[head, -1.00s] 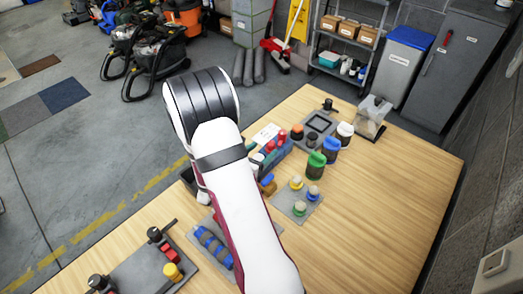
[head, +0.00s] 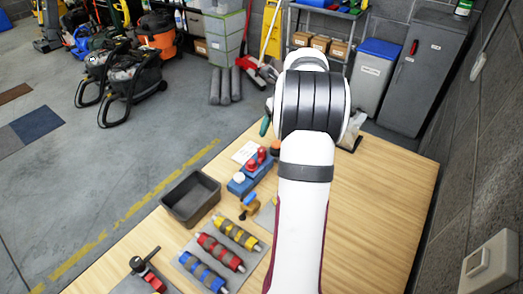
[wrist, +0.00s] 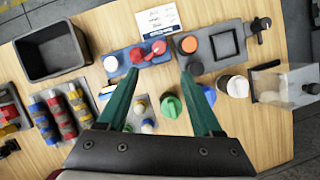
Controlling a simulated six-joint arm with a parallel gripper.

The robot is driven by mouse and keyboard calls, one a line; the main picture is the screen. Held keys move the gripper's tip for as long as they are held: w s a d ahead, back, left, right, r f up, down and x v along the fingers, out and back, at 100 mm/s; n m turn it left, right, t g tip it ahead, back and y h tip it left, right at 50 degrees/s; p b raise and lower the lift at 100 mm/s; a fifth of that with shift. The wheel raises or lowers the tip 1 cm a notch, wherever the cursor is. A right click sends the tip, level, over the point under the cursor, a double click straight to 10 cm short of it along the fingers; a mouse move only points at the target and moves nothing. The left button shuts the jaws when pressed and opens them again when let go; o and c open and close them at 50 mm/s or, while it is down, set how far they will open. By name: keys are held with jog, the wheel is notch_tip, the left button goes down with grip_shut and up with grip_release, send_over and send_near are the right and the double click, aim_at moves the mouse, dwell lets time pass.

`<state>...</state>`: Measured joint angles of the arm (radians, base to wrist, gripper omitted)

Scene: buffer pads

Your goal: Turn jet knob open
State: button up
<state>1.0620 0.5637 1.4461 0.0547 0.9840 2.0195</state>
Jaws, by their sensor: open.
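No label shows which part is the jet knob. In the wrist view a blue block (wrist: 123,70) carries a white knob (wrist: 111,63) and red knobs (wrist: 158,47). A grey plate (wrist: 208,64) beside it has an orange round knob (wrist: 190,44), a dark square frame (wrist: 224,43) and a black handle (wrist: 262,24). My gripper (wrist: 159,72) is open and empty, its green fingers spread above the table, tips near the blue block and the grey plate's left end. In the head view my arm hides most of the gripper and that plate.
A dark empty bin (head: 191,198) stands left of the blue block. Red, blue and yellow rollers (head: 220,252) lie in front. The table's right side is clear.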

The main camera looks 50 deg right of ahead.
aim_at(262, 150)
jog(key=x, duration=1.5)
jog(key=shift+w+f, duration=0.25)
jog(key=shift+f, duration=0.05)
jog(key=shift+c, duration=0.4)
